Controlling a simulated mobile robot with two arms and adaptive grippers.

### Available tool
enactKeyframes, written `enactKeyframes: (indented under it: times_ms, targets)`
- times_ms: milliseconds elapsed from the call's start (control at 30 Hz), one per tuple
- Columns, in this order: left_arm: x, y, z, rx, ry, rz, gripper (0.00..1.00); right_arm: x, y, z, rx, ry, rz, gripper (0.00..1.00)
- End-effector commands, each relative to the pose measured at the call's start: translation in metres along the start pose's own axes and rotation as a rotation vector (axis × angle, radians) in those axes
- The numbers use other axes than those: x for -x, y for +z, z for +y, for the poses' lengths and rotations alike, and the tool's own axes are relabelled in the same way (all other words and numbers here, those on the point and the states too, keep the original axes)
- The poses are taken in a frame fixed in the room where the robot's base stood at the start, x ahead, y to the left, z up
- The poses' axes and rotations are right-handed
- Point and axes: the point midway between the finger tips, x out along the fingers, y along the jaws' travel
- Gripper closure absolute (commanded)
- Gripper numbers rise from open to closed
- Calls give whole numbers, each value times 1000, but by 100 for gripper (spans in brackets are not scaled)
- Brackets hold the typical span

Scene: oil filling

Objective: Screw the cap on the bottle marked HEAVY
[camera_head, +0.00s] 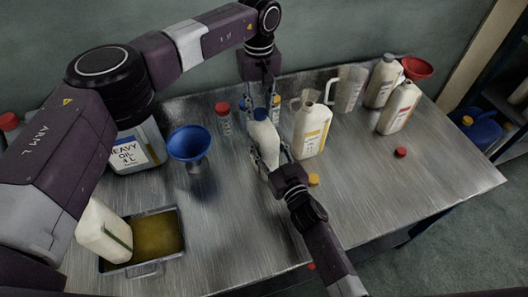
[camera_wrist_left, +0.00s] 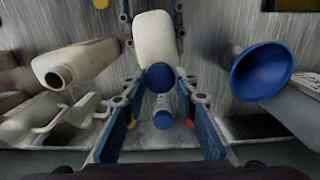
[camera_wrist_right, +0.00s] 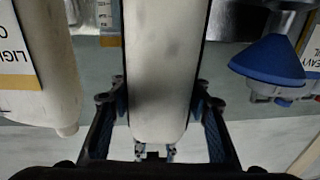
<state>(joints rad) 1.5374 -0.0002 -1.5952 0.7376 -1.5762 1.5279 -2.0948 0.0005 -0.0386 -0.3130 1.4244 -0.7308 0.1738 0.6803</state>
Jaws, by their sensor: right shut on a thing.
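A white bottle (camera_head: 265,141) stands near the middle of the bench, with a blue cap (camera_head: 260,114) at its neck. My right gripper (camera_head: 268,160) is shut on its body, which fills the space between the fingers in the right wrist view (camera_wrist_right: 163,70). No label shows on its visible sides. My left gripper (camera_head: 261,98) is above it, pointing down. In the left wrist view its fingers are apart, with the blue cap (camera_wrist_left: 160,77) between them. I cannot tell how tightly the cap sits. A large container (camera_head: 130,155) labelled HEAVY OIL stands at the left.
A blue funnel (camera_head: 188,143) stands left of the bottle. An open yellow-labelled bottle (camera_head: 312,130) is close on the right. A tray of oil (camera_head: 160,268) lies front left. Several small bottles stand behind. A red cap (camera_head: 401,152) and a yellow cap (camera_head: 314,180) lie on the bench (camera_head: 370,200).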

Motion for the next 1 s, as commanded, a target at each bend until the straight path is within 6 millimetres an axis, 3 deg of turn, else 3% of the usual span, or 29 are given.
enactKeyframes:
  times_ms: [133,533,1000]
  targets:
    - [0,0,0,2,0,0,55,0,1,0,2,0,-1,100]
    - [9,0,0,2,1,0,55,0,0,0,1,1,-2,100]
    - [99,0,1,2,2,0,55,0,1,0,1,1,-2,100]
